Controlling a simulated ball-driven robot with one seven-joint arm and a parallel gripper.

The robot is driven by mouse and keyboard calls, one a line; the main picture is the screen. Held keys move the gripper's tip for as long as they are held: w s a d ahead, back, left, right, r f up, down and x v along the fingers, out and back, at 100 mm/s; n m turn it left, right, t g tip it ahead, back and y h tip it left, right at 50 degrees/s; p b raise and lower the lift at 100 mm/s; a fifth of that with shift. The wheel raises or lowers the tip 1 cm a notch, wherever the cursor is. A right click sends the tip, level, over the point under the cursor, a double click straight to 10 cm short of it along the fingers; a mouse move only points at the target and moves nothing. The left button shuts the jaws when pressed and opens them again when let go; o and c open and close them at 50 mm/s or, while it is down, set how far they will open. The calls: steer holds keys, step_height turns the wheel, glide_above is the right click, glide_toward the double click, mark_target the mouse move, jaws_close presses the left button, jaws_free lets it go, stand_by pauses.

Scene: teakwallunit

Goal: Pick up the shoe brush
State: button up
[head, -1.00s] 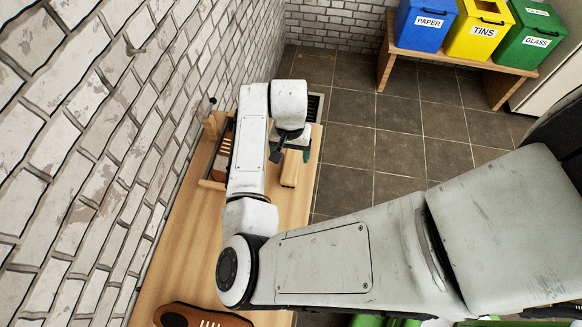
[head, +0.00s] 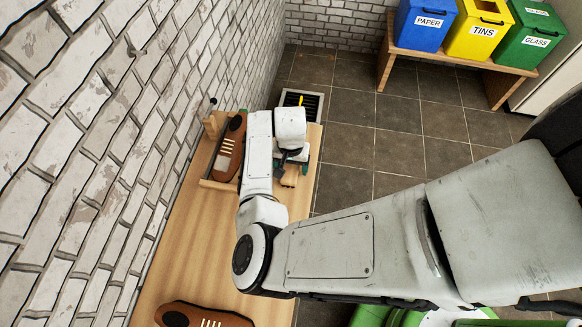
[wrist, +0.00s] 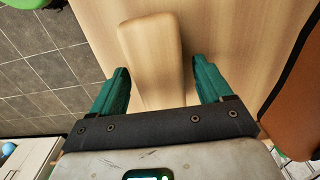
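The shoe brush (wrist: 151,45) is a pale wooden block lying on the wooden bench top. In the wrist view its near end reaches between the two green fingers of my gripper (wrist: 162,82). The fingers are apart, with a gap on both sides of the block, so my gripper is open and not holding it. In the head view my gripper (head: 292,163) is over the brush (head: 289,176), and the arm covers part of it. The brush's bristles are hidden.
The bench (head: 205,235) runs along a brick wall. A brown shoe (head: 230,148) lies in a wooden rack left of my gripper; another shoe (head: 200,315) lies at the near end. A floor grate (head: 312,101) with a yellow item (head: 301,100) is beyond. Tiled floor is right.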

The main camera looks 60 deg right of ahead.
steer(key=c, duration=1)
steer(key=shift+c, duration=0.2)
steer(key=shift+r, duration=0.2)
steer(key=shift+r, duration=0.25)
step_height(320, 180, up, 2)
steer(key=shift+r, duration=0.15)
steer(key=s+a+r, duration=0.2)
steer(key=r, duration=0.1)
steer(key=a+r, duration=0.1)
steer(key=r, duration=0.1)
steer(key=shift+s, duration=0.4)
steer(key=s+a+r, duration=0.4)
steer(key=s+a, duration=0.3)
steer(key=shift+r+b, duration=0.4)
